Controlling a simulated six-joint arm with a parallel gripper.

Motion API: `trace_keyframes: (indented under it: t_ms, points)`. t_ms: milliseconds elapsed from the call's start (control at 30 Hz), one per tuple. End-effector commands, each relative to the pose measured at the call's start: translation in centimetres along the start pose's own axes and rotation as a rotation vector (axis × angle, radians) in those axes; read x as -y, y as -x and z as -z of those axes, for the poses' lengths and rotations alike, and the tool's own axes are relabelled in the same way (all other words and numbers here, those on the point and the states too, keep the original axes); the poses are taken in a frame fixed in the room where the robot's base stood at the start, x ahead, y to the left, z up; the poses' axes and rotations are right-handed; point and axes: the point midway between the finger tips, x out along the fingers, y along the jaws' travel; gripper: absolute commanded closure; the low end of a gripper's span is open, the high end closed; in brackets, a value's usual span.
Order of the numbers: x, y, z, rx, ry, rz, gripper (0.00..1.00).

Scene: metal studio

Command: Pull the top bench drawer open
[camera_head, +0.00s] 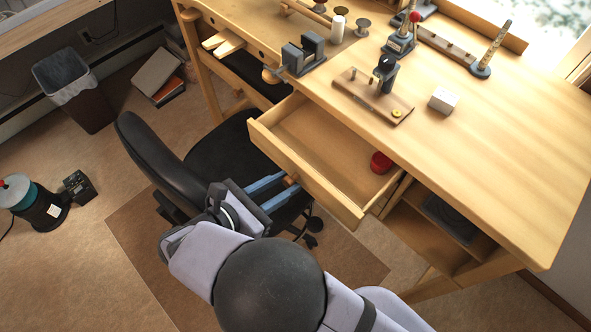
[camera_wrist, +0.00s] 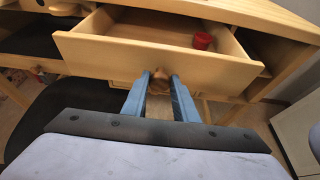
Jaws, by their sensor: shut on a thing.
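The top bench drawer (camera_head: 315,150) is pulled out from under the workbench top and stands open. It also shows in the wrist view (camera_wrist: 150,55). A small red round object (camera_head: 381,163) lies inside near its right end. The drawer's round wooden knob (camera_head: 291,181) sits mid-front. My gripper (camera_head: 280,188) has its blue fingers on either side of this knob, shut on it. In the wrist view the knob (camera_wrist: 160,78) shows between the fingertips, partly hidden by them.
A black office chair (camera_head: 165,165) stands left of the drawer, close beside my gripper. Open shelves (camera_head: 425,235) lie right of the drawer.

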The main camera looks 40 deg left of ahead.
Motion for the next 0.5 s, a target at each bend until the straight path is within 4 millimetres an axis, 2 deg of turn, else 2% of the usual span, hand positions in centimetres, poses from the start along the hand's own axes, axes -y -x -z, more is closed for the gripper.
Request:
trace_keyframes:
  t_ms: [233,267,333,500]
  points:
    - [-0.03,0.06,-0.03,0.001,0.0,-0.001,1.0]
    - [-0.04,0.05,-0.04,0.001,0.0,-0.001,0.72]
    - [-0.03,0.04,-0.04,0.001,0.0,-0.001,0.56]
    - [-0.02,0.03,-0.03,0.001,0.0,0.0,0.56]
